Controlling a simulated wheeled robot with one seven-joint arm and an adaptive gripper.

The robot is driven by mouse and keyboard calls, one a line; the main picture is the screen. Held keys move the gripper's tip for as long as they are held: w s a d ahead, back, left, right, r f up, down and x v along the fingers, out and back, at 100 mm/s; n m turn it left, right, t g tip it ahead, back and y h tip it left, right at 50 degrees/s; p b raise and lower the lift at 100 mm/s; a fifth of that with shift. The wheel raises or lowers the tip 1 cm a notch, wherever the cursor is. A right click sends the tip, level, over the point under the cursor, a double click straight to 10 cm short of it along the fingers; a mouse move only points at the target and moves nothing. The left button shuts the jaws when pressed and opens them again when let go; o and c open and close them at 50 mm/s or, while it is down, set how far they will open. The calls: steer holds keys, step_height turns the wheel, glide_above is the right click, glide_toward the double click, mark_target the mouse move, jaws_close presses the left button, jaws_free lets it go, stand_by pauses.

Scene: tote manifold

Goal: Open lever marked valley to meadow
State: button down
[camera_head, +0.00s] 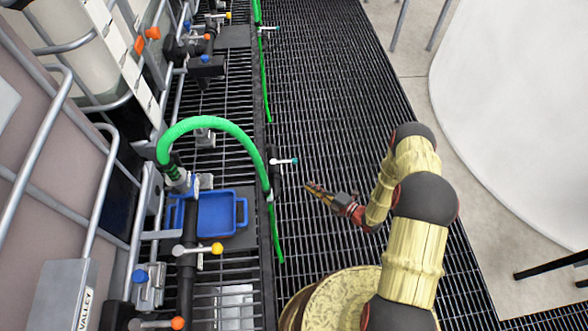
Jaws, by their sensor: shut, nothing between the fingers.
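A grey box with a sign reading VALLEY (86,308) stands at the lower left. Near it are a lever with a yellow knob (217,248), one with an orange knob (177,322) and a blue knob (140,276). A lever with a teal knob (295,160) sits on the green hose line, close to my gripper. No MEADOW label is readable, and I cannot tell which lever joins valley to meadow. My gripper (308,188) is shut and empty over the dark grating, pointing left, just right of the hose and below the teal knob.
A green hose (215,122) arches over the pipes beside a blue tray (215,213). More levers and a white tote (75,65) stand at the upper left. Metal rails line the left side. The grating (340,100) right of the hose is open. A white round surface (520,110) lies right.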

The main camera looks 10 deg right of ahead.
steer(key=b, duration=0.2)
glide_toward(283, 162)
steer(key=a, duration=0.4)
steer(key=w, duration=0.1)
steer(key=w+b, duration=0.1)
steer(key=w, duration=0.1)
steer(key=shift+d+f, duration=0.25)
steer(key=shift+f, duration=0.1)
steer(key=shift+w+d, duration=0.1)
steer(key=shift+d, duration=0.05)
